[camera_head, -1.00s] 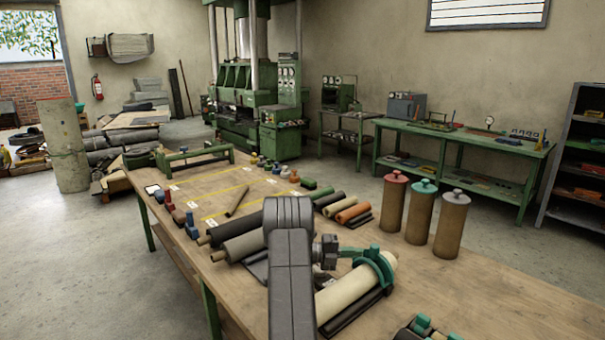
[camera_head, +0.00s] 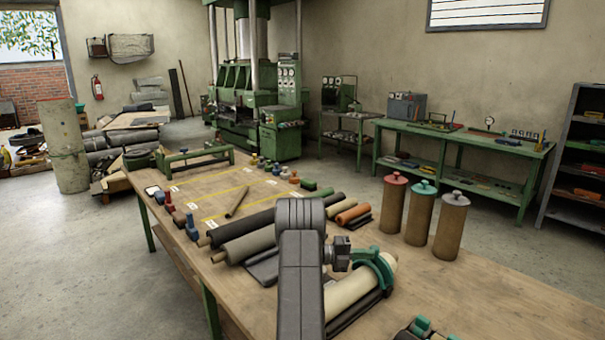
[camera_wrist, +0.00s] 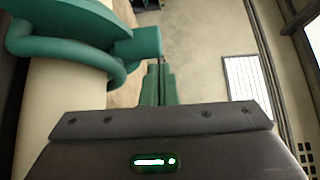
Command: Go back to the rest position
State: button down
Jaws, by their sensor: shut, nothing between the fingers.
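My gripper (camera_wrist: 158,66) is shut with nothing between its green fingers. In the wrist view its tips are close to the teal block at the end of a teal clamp (camera_wrist: 70,50); whether they touch is unclear. The clamp sits around a cream roll (camera_wrist: 62,105). In the head view the cream roll (camera_head: 346,293) lies on the wooden table (camera_head: 470,285) with the teal clamp (camera_head: 380,266) around its far end. My arm stands in front, and my fingers are hard to make out there.
Dark and grey rolls (camera_head: 248,246) lie left of my arm. An orange roll (camera_head: 353,212) lies behind. The table's right front is mostly bare, with a teal-topped item (camera_head: 421,327) at the edge.

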jog(key=shift+d+r, duration=0.1)
jog(key=shift+d, duration=0.95)
jog(key=s+d+f+m+y+b, duration=0.1)
jog(key=s+d+f+b, duration=0.1)
jog(key=b, duration=0.5)
jog(key=s+d+f+m+t+y+b, duration=0.1)
jog(key=s+d+f+m+y+b, duration=0.1)
jog(key=s+d+b, duration=0.3)
jog(key=s+d+f+m+y+b, duration=0.1)
jog(key=s+d+f+m+b, duration=0.1)
jog(key=s+b, duration=0.3)
jog(key=shift+s+d+f+t+y+b, duration=0.15)
jog(key=shift+d+b, duration=0.2)
jog(key=shift+b, duration=0.8)
jog(key=shift+s+d+f+t+y+b, duration=0.15)
jog(key=shift+d+b, duration=0.2)
jog(key=shift+b, duration=0.75)
jog(key=shift+s+d+f+b, duration=0.1)
jog(key=shift+f+b, duration=0.1)
jog(key=shift+b, duration=0.5)
jog(key=shift+m+y, duration=0.3)
